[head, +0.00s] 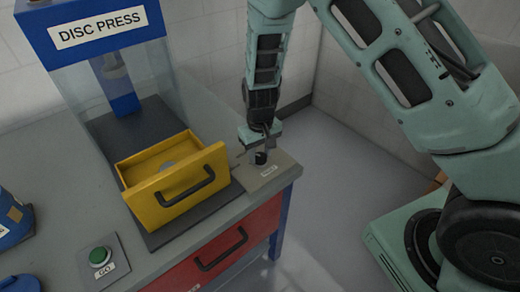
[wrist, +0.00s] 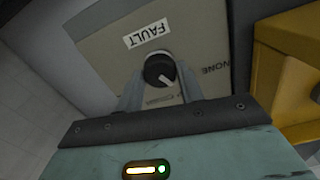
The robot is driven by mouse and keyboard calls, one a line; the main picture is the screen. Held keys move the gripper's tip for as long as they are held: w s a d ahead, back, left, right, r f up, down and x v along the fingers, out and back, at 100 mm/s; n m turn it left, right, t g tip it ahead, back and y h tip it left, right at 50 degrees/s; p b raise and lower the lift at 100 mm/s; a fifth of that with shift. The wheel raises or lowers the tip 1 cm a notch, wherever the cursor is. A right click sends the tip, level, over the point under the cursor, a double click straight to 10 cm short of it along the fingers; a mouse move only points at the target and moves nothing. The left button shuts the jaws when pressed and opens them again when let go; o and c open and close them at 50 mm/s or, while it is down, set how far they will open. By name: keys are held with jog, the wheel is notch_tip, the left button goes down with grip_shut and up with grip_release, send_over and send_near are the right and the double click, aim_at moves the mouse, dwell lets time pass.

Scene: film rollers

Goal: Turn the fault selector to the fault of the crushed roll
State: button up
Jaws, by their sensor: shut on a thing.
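The fault selector is a black round knob (wrist: 159,70) with a white pointer mark, on a beige plate (wrist: 205,45) labelled FAULT. In the wrist view the word NONE stands to the right of the knob, and fainter lettering near it is partly hidden by a finger. My gripper (wrist: 160,82) is shut on the knob, one finger on each side. In the head view my gripper (head: 261,150) points down at the knob (head: 260,158) on the counter's right corner. I see no crushed roll in either view.
A yellow drawer (head: 180,187) of the DISC PRESS (head: 95,33) stands open just left of the selector plate. A green GO button (head: 100,256) sits at the front left. A red drawer (head: 220,250) is below the counter. Open floor lies to the right.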

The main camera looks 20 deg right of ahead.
aim_at(260, 156)
jog(key=m+p, duration=0.2)
jog(key=m, duration=0.3)
jog(key=shift+r+m, duration=0.15)
jog(key=shift+m, duration=0.15)
jog(key=shift+w+m+p, duration=0.1)
jog(key=shift+m+p, duration=0.55)
jog(key=shift+m, duration=1.45)
jog(key=o, duration=1)
notch_tip(260, 156, up, 17)
jog(key=b, duration=0.1)
jog(key=shift+r, duration=0.15)
